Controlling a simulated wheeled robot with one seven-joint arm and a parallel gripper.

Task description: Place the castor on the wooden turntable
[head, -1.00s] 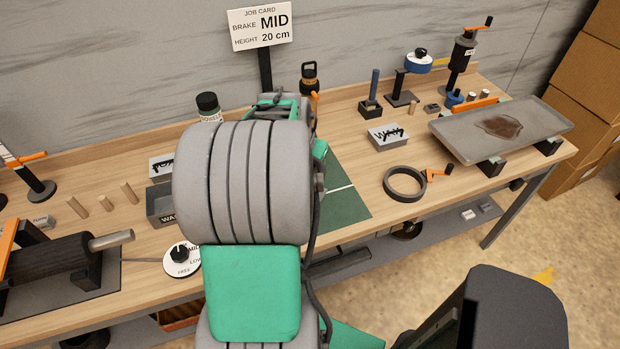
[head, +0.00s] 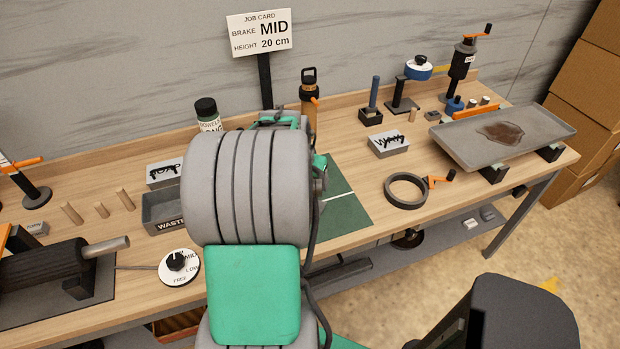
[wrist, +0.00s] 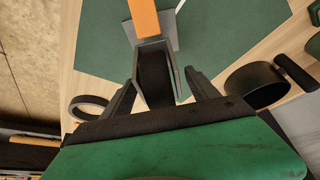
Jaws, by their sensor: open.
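In the wrist view my gripper (wrist: 160,92) is open, with one finger on each side of a dark forked piece (wrist: 155,82). This piece has an orange bar and a grey plate at its far end, over a green mat (wrist: 225,35). It may be the castor, but I cannot be sure. I cannot tell whether the fingers touch it. In the head view my arm hides the gripper and that piece; part of the green mat (head: 345,205) shows beside the arm. I cannot make out a wooden turntable in either view.
A dark ring (head: 405,205) lies right of the mat, with an orange-handled part beside it. A waste bin (head: 165,212) and a dial (head: 180,265) are left of my arm. A bottle (head: 207,115) and a flask (head: 308,92) stand behind it. A grey tray (head: 545,125) is at the right.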

